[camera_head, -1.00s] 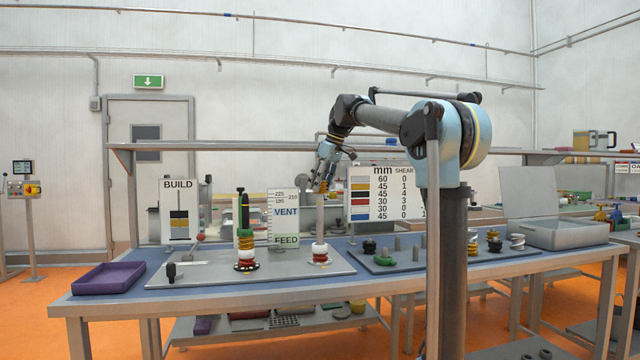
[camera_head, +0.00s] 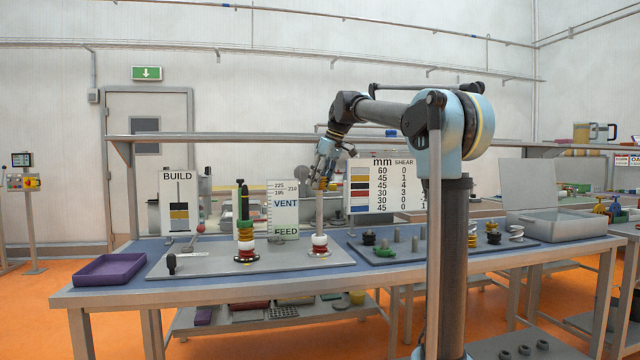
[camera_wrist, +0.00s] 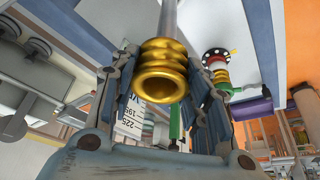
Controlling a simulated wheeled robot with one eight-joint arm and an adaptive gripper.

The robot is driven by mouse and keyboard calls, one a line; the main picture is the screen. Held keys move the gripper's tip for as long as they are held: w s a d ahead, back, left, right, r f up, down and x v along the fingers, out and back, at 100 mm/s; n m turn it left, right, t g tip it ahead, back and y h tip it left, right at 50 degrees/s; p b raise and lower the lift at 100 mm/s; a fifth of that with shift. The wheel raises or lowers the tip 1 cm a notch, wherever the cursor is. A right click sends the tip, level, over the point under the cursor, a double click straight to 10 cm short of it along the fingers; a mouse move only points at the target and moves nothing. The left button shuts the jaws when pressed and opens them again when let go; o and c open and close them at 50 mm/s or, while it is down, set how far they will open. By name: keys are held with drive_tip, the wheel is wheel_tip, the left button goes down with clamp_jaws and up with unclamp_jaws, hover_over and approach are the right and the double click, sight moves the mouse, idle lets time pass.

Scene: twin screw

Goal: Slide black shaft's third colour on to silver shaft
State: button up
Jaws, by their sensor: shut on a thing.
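The silver shaft (camera_head: 319,215) stands upright on the grey plate, with white and red rings (camera_head: 319,246) at its foot. My gripper (camera_head: 325,170) is at its top, shut on a gold ribbed element (camera_wrist: 163,78). In the wrist view the element's open bore faces the camera and looks empty, and the silver shaft (camera_wrist: 168,18) runs away behind it in line. Whether the tip is inside the bore is hidden.
A vent and feed gauge board (camera_head: 284,210) stands between the shafts, and the BUILD board (camera_head: 180,205) is further left. A purple tray (camera_head: 110,269) sits at the left table end. A dark mat (camera_head: 440,246) with pegs and loose elements lies right. A number chart (camera_head: 384,185) stands behind.

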sight(320, 211)
drive_tip(key=shift+f, duration=5.75)
drive_tip(key=o, duration=1.3)
drive_tip(key=v, duration=1.2)
drive_tip(key=shift+f, duration=0.1)
drive_tip(key=shift+s+d, duration=0.1)
